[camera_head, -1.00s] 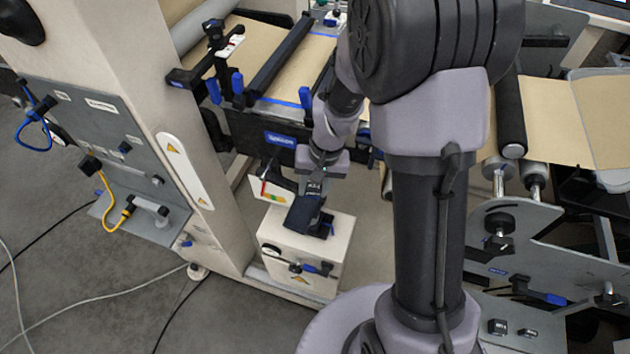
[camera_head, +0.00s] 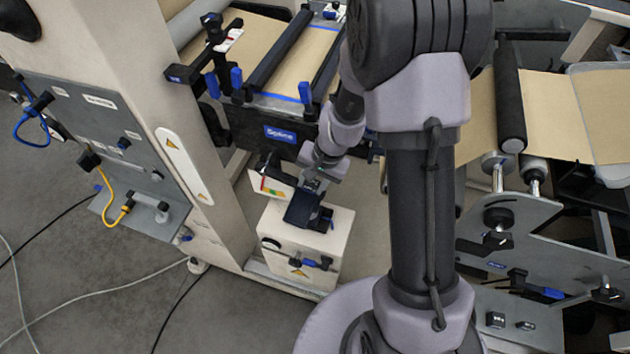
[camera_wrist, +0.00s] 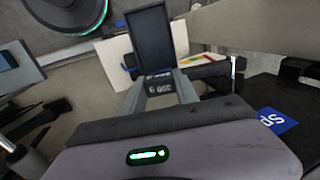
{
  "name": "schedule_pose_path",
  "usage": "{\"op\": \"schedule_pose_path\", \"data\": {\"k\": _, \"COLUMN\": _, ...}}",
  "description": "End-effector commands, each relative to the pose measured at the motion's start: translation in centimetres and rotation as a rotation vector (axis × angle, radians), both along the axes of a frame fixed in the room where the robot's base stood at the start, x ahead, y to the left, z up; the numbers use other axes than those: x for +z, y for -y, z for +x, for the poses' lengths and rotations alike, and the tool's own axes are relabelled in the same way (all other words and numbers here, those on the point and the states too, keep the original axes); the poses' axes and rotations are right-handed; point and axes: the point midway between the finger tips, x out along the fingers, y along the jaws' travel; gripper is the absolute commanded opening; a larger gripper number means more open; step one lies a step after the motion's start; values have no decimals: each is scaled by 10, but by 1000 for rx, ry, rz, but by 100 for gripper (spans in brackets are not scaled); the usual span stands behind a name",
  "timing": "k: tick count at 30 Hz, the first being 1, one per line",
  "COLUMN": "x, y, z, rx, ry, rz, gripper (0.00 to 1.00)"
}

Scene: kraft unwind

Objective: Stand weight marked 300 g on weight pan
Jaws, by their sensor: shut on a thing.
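My gripper (camera_wrist: 160,92) is shut on a small dark weight (camera_wrist: 160,86) in the wrist view. Its pale marking is upside down and looks like 300 g. The weight pan is a dark rectangular tray (camera_wrist: 152,38), just beyond the held weight. The weight overlaps its near edge in this view, and I cannot tell whether they touch. In the head view the pan (camera_head: 300,210) is on top of a cream box, and my gripper (camera_head: 315,187) is at its far side. The held weight is too small to make out there.
The cream box (camera_head: 290,244) has a blue-ended lever on its front. A coloured scale card (camera_head: 268,186) stands close behind the pan. The black machine front (camera_head: 262,133) is just behind my wrist. Two small dark blocks (camera_head: 495,320) (camera_head: 527,326) sit at lower right.

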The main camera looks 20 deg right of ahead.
Motion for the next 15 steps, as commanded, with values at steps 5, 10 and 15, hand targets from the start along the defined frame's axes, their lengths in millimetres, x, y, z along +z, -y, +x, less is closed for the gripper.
{"op": "schedule_pose_path", "data": {"k": 5, "x": -19, "y": -4, "z": 3, "rx": 2, "ry": 1, "rz": 1, "gripper": 0}}
{"op": "schedule_pose_path", "data": {"k": 10, "x": -19, "y": -4, "z": 3, "rx": 2, "ry": 1, "rz": -1, "gripper": 0}}
{"op": "schedule_pose_path", "data": {"k": 15, "x": -18, "y": -4, "z": 3, "rx": 2, "ry": 1, "rz": -1, "gripper": 46}}
